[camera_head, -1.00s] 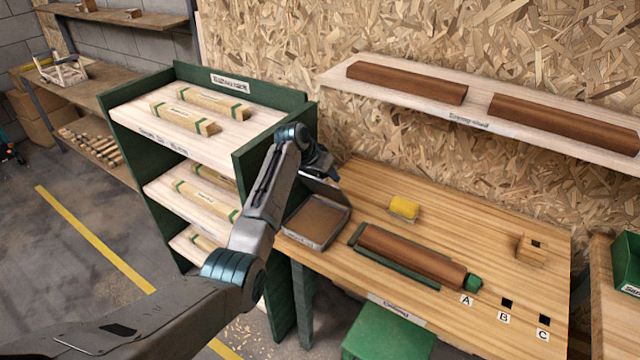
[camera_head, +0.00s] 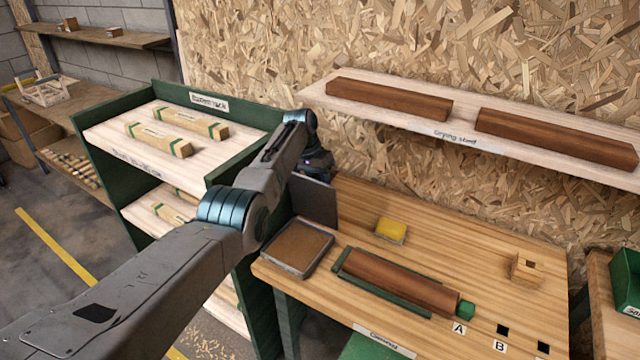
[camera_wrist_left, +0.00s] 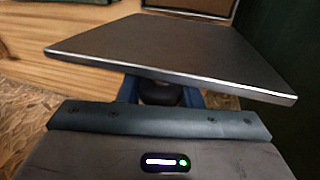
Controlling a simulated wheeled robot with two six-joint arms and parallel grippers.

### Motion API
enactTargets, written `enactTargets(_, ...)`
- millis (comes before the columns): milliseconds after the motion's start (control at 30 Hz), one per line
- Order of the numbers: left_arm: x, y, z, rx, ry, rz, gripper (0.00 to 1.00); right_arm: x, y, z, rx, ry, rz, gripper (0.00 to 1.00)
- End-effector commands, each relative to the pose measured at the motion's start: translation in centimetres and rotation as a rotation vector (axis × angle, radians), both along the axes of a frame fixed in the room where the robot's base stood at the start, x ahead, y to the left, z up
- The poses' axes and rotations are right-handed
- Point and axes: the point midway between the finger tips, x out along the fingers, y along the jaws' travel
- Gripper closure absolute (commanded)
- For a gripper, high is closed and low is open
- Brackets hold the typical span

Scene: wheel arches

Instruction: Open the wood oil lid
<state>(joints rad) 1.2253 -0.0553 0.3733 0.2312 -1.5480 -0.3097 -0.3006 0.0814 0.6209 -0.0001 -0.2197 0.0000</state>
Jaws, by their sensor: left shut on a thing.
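The wood oil tray (camera_head: 318,252) stands at the left end of the workbench, with a brown surface inside its grey rim. Its grey lid (camera_head: 315,200) is raised, standing steeply at the tray's back edge. My left gripper (camera_head: 314,165) is behind the lid near its top, its fingers mostly hidden by the lid and wrist. In the left wrist view the lid (camera_wrist_left: 180,55) fills the middle, with the blue fingers (camera_wrist_left: 158,92) shut around a dark round knob under it. My right gripper is in neither view.
Right of the tray a brown wooden piece (camera_head: 400,283) lies in a green cradle (camera_head: 385,290). A yellow sponge (camera_head: 391,230) sits behind it. The drying shelf (camera_head: 440,125) hangs above, and the green rack (camera_head: 110,185) stands close on the left.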

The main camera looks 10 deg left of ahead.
Motion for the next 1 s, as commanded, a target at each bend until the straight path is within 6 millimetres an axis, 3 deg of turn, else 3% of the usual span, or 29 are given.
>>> enactTargets(333,0.1,-0.1,0.1,-0.001,-0.003,0.0,1.0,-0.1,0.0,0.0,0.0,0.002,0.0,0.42)
enactTargets(367,0.1,-0.1,0.1,-0.001,-0.003,0.0,0.64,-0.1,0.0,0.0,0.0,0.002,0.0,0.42)
enactTargets(467,0.1,-0.1,0.0,-0.001,-0.002,-0.001,0.46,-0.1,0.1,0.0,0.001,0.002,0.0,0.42)
enactTargets(767,0.0,0.0,0.1,0.0,-0.001,0.0,0.46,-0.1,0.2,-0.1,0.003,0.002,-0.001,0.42)
enactTargets(1000,0.0,0.7,2.9,0.0,-0.004,-0.001,0.46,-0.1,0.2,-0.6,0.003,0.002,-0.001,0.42)
